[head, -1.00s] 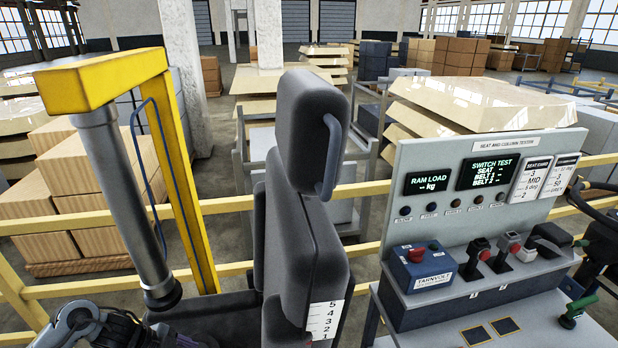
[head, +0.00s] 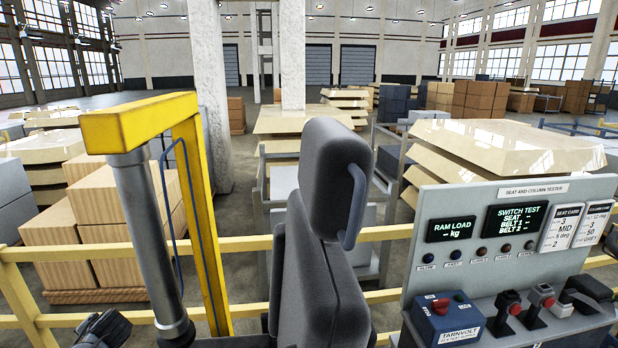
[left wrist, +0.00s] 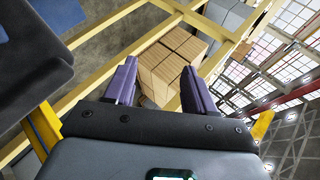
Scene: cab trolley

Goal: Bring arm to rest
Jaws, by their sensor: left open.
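My left gripper (left wrist: 155,88) shows in the left wrist view with its two purple fingers spread apart and nothing between them. Stacked cartons (left wrist: 172,65) lie well beyond the fingers, past the yellow rail. My right arm and gripper do not show in either view.
A yellow ram frame (head: 205,230) stands at the left. The dark seat (head: 325,255) is in the middle. The tester panel (head: 500,225) with switches and a blue box (head: 447,322) is at the right. A yellow rail (head: 70,320) runs behind them.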

